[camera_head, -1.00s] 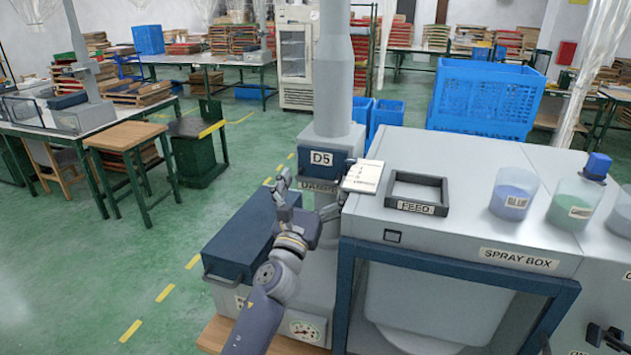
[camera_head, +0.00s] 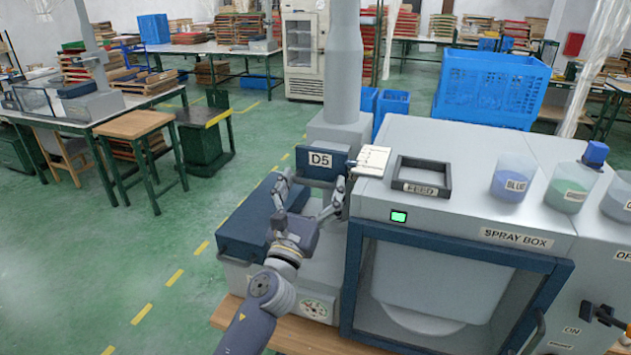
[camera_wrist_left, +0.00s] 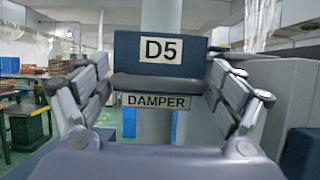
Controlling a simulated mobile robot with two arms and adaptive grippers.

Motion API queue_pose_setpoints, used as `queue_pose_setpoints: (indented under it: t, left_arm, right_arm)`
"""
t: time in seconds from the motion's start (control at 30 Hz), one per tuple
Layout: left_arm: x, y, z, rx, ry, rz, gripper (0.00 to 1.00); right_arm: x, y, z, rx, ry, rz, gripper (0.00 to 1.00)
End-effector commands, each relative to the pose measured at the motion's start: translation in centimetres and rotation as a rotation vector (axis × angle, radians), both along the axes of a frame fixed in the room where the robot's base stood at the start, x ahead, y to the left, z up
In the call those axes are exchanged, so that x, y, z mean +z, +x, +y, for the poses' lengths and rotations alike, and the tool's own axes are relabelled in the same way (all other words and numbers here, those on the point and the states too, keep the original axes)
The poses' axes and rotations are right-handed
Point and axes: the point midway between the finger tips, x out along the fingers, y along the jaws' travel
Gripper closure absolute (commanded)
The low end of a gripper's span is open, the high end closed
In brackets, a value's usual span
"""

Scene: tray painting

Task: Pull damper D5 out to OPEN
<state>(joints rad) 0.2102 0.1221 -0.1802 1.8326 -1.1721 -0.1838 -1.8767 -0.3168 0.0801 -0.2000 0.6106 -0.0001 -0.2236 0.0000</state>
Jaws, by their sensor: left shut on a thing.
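The damper D5 plate (camera_head: 321,160) is dark blue with a white D5 label, and stands out in front of the grey duct base. In the left wrist view the D5 plate (camera_wrist_left: 190,50) is straight ahead, above the DAMPER label (camera_wrist_left: 156,101). The exact contact is partly hidden behind the fingers. My right gripper is not in view.
The spray box (camera_head: 470,200) stands right of the damper, with a lit green indicator (camera_head: 398,216) on its front edge. A card (camera_head: 373,160), the FEED frame (camera_head: 422,178) and paint bottles (camera_head: 513,178) are on top. A dark blue box (camera_head: 252,215) is left of my gripper.

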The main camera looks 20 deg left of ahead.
Motion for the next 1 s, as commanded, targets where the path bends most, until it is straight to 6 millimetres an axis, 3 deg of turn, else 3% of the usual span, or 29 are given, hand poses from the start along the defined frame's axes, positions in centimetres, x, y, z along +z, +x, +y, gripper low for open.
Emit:
queue_pose_setpoints:
  t: [0.13,0.17,0.2,0.4,0.67,1.0]
  left_arm:
    - [-0.4,0.0,-0.1,-0.003,0.000,0.006,0.57]
    - [-0.4,0.0,-0.1,-0.003,0.000,0.006,0.09]
    - [-0.4,0.0,-0.1,-0.003,0.000,0.006,0.00]
    - [-0.2,0.0,-0.1,-0.002,0.000,0.004,0.00]
    - [-0.2,-0.1,-0.1,-0.001,0.000,0.003,0.00]
    - [-1.9,-3.7,0.1,-0.001,-0.003,0.006,0.00]
  right_arm:
    - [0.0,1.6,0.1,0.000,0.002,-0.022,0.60]
    - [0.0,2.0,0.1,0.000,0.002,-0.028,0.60]
    - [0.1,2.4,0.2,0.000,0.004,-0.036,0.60]
    - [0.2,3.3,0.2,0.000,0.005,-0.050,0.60]
    - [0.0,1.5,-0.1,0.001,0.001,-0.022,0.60]
    - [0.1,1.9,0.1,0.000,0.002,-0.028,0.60]
